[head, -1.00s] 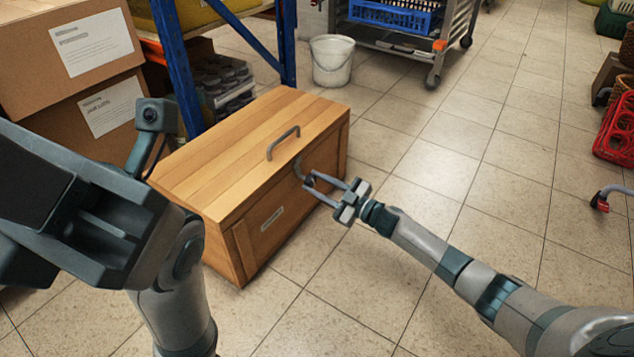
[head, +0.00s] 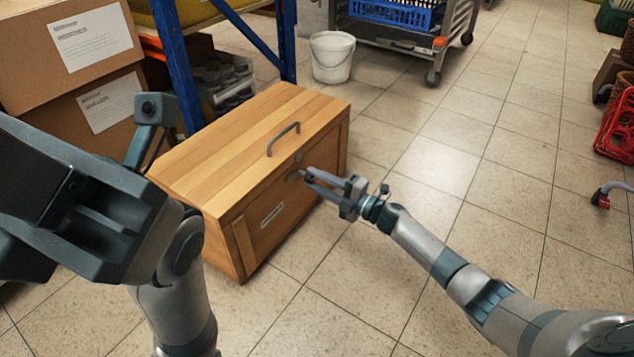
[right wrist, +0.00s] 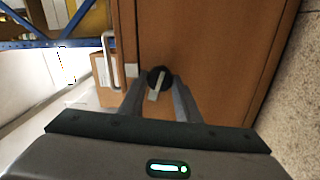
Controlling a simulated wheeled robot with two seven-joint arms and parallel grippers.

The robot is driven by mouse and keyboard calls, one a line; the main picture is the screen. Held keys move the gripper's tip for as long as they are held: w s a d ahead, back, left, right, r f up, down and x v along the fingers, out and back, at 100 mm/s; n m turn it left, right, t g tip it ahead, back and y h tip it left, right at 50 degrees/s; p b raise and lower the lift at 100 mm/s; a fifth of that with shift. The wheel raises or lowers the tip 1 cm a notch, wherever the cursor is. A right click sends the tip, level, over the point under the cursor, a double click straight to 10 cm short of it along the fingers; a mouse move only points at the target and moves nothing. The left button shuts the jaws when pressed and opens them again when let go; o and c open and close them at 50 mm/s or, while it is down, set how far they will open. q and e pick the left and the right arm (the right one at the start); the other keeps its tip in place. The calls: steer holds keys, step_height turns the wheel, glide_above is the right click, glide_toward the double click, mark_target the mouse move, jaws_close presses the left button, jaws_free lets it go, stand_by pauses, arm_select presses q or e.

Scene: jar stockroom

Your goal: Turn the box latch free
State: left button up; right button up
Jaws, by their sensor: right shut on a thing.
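The wooden box (head: 250,150) stands on the tiled floor, its lid down, with a grey handle (head: 283,139) on top. Its latch, a dark round knob with a pale lever (right wrist: 157,88), is on the front face. My right gripper (head: 306,178) reaches the front from the right and is shut on the latch; in the right wrist view its fingers (right wrist: 158,92) lie on either side of the lever. In the head view the fingers mostly hide the latch. My left arm fills the left side; I cannot make out its jaws.
Cardboard boxes (head: 85,45) and a blue rack post (head: 176,65) stand behind the box at left. A white bucket (head: 331,58) and a trolley with a blue crate (head: 392,14) are beyond it.

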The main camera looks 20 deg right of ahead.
steer(key=shift+f+n, duration=0.15)
steer(key=shift+n, duration=0.75)
steer(key=shift+n+b, duration=0.45)
steer(key=shift+n, duration=0.45)
steer(key=o, duration=1.1)
steer(key=shift+c, duration=0.2)
